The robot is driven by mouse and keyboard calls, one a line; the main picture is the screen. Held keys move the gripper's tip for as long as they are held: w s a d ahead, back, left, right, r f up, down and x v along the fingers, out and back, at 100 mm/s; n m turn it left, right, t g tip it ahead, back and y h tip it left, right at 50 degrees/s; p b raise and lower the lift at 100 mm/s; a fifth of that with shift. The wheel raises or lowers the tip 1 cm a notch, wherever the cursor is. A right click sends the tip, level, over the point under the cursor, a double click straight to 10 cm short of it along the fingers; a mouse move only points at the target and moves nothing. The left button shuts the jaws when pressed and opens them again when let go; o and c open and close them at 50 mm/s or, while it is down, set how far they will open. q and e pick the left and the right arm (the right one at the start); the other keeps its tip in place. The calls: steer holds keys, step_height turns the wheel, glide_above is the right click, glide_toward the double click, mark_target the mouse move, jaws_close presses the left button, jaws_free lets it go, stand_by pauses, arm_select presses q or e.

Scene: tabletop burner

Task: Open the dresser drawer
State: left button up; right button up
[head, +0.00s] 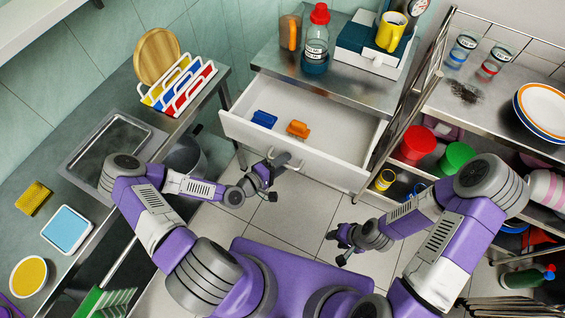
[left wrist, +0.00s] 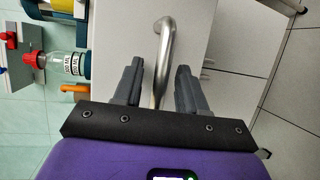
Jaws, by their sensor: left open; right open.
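The white dresser drawer (head: 340,174) stands pulled out from under the steel counter, its inside showing in the head view. A blue block (head: 264,119) and an orange block (head: 298,128) lie in it. In the left wrist view, the curved metal handle (left wrist: 164,50) stands out from the white drawer front (left wrist: 120,35). My left gripper (head: 272,178) is at the drawer front by the handle. Its two fingers (left wrist: 158,85) are open, with the handle between them in the picture; I cannot tell whether they touch it. My right gripper (head: 341,243) is open and empty, low over the floor.
A red-capped bottle (head: 316,45) and a yellow mug (head: 391,31) are on or above the counter over the drawer. A sink counter (head: 60,215) is at left. Shelves with red (head: 417,143) and green (head: 455,158) containers stand at right. Tiled floor (head: 290,215) is clear before the drawer.

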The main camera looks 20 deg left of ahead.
arm_select(q)
steer(key=p+v, duration=0.1)
steer(key=v, duration=0.6)
steer(key=shift+s+a, duration=0.2)
steer(key=shift+s, duration=0.05)
steer(key=shift+d, duration=0.1)
steer(key=s+d+f+m+g+y+p, duration=0.3)
steer(key=s+d+f+m+g, duration=0.3)
steer(key=g, duration=0.7)
steer(key=s+d+m+y, duration=0.1)
steer(key=s+d+m, duration=0.1)
steer(key=s+m, duration=0.1)
steer(key=shift+s+d+m, duration=0.25)
steer(key=shift+s+m, duration=0.15)
steer(key=shift+s, duration=0.3)
